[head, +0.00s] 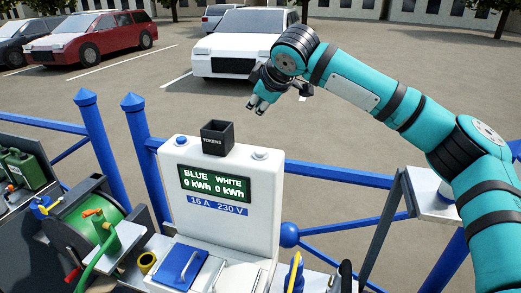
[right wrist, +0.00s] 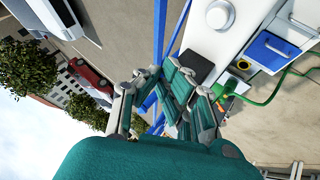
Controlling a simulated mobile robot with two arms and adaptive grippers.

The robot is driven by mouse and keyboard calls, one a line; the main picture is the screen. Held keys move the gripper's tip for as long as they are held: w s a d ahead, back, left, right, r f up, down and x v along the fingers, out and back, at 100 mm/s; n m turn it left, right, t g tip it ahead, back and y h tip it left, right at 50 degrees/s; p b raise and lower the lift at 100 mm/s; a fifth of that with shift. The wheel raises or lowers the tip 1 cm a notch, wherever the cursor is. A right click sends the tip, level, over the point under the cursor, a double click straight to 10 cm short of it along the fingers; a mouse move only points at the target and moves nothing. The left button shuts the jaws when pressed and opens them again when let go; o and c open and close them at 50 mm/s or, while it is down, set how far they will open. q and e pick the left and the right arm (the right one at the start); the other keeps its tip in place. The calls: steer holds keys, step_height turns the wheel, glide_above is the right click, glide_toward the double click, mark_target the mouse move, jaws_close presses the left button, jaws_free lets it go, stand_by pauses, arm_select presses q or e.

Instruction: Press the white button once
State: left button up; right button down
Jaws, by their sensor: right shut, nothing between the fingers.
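The white button (head: 261,154) is a round cap on the top right of the white power pedestal (head: 250,228). It also shows large near the top of the right wrist view (right wrist: 221,15). A blue button (head: 182,140) sits on the pedestal's top left. The display reads BLUE 0 kWh and WHITE 0 kWh. My right gripper (head: 259,105) is shut and empty. In the head view it appears above the white button and apart from it. Its fingers also show in the right wrist view (right wrist: 170,82). My left gripper is not in view.
A black TOKENS box (head: 217,138) stands between the buttons. Blue railings (head: 335,175) run beside the pedestal. A blue-lidded socket (head: 180,266) and a green hose reel (head: 92,222) are lower left. Parked cars (head: 240,45) stand beyond, across open pavement.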

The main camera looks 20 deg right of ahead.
steer(key=f+b, duration=0.1)
steer(key=b, duration=0.6)
glide_above(258, 151)
step_height(258, 151, down, 6)
steer(key=shift+f, duration=0.95)
steer(key=shift+f, duration=0.1)
stand_by(0.3)
steer(key=shift+f, duration=0.35)
